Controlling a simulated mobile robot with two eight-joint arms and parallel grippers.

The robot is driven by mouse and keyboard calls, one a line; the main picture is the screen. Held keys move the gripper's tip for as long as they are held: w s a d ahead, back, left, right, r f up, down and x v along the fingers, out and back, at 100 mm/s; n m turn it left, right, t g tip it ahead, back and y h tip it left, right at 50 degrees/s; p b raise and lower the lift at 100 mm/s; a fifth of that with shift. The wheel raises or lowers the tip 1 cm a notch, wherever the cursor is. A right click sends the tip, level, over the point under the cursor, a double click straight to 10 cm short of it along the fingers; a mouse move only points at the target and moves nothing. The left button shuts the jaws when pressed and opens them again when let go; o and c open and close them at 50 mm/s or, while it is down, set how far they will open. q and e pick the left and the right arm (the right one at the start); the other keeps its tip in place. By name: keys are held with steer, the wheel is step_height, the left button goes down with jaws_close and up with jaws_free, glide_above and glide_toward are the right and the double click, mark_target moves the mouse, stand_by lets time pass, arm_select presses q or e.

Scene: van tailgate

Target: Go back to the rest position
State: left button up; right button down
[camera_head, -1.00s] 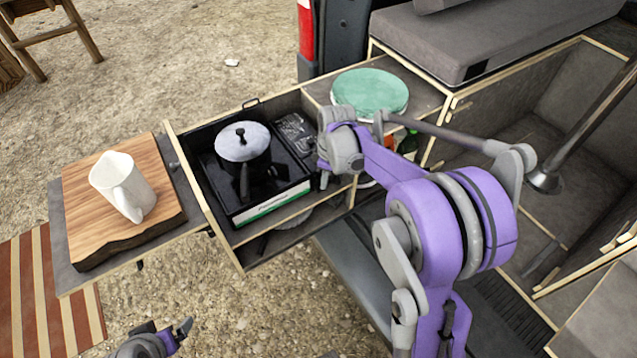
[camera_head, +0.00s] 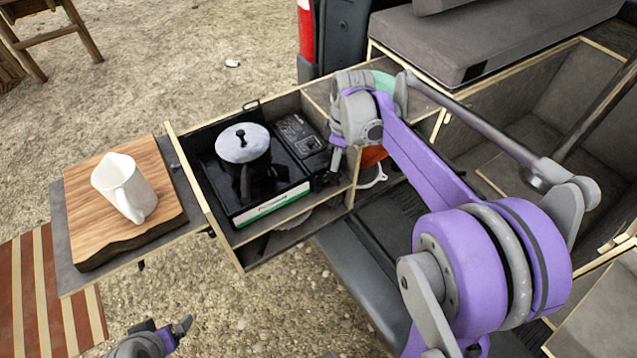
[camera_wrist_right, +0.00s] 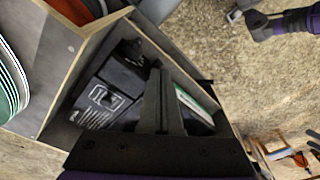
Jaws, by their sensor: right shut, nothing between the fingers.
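My right gripper (camera_head: 334,166) points down over the right end of the pulled-out drawer, just right of the black camp stove (camera_head: 304,140). In the right wrist view its fingers (camera_wrist_right: 163,100) are together with nothing between them, and part of the stove shows behind them. My right arm's grey wrist and purple links hide part of the van's side compartments. My left gripper (camera_head: 170,336) is low at the bottom left edge, over the gravel and mostly cut off, so its jaws cannot be read.
A dark pot with a pale lid (camera_head: 243,143) stands on the stove inside the drawer (camera_head: 190,182). A white pitcher (camera_head: 122,187) stands on a wooden board (camera_head: 85,222) at left. A green round thing (camera_head: 384,82) is partly hidden behind my right wrist. Gravel in front is clear.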

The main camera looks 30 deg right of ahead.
steer(key=shift+d+r, duration=0.1)
steer(key=shift+r, duration=0.8)
steer(key=shift+s, duration=0.1)
steer(key=s+a+f+m+t, duration=0.2)
steer(key=s+a, duration=0.4)
steer(key=s, duration=0.3)
steer(key=s+a+f+m+t, duration=0.2)
steer(key=s+a+f+m, duration=0.2)
steer(key=s, duration=0.5)
steer(key=a+m, duration=0.2)
steer(key=shift+a+m+t+h, duration=0.3)
steer(key=shift+a+t+h, duration=0.05)
steer(key=shift+t+h, duration=0.05)
steer(key=c, duration=1.6)
jaws_free()
steer(key=shift+s, duration=0.1)
